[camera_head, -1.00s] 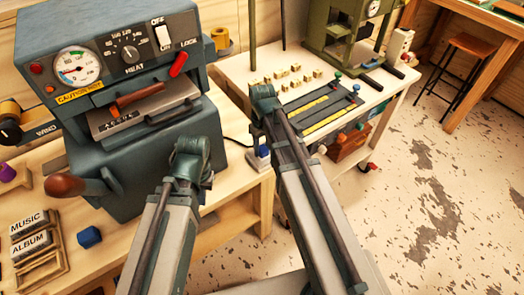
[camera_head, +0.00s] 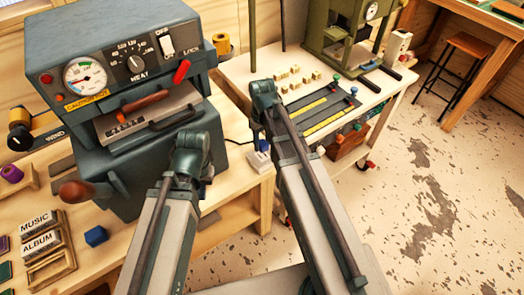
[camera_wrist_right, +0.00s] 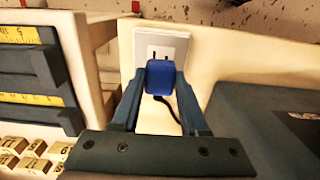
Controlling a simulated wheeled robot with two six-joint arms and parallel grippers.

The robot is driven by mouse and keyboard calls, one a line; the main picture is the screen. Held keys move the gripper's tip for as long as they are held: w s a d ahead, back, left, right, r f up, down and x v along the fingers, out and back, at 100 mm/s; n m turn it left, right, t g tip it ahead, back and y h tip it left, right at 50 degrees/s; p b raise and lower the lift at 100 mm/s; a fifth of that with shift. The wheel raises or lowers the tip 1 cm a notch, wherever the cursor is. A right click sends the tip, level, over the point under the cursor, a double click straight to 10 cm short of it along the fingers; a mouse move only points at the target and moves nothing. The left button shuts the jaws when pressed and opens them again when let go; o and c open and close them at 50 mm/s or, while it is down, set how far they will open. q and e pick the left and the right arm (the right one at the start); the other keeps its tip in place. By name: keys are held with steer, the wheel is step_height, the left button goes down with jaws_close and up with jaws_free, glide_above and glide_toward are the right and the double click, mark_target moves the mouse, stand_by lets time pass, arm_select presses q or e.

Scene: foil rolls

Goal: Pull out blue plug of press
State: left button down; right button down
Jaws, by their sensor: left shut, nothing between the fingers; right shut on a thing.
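The blue plug (camera_wrist_right: 160,76) sits between the two fingers of my right gripper (camera_wrist_right: 158,88), which is shut on it. Its dark cord hangs below it in the right wrist view. Behind it is a white socket plate (camera_wrist_right: 172,45) with open slots showing just above the plug; I cannot tell whether its prongs are in the socket. In the head view the socket block (camera_head: 259,161) and a bit of blue show below my right wrist. The press (camera_head: 120,70) is the dark grey machine at the left. My left gripper (camera_head: 207,174) is shut and empty before it, largely hidden by its wrist.
A side table with letter blocks (camera_head: 290,78) and a dark tray with yellow rulers (camera_head: 322,112) stands right of the press. A blue cube (camera_head: 96,236) lies on the left bench.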

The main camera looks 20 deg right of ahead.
steer(key=shift+r+p, duration=0.85)
steer(key=shift+r, duration=0.15)
steer(key=shift+w+a, duration=0.1)
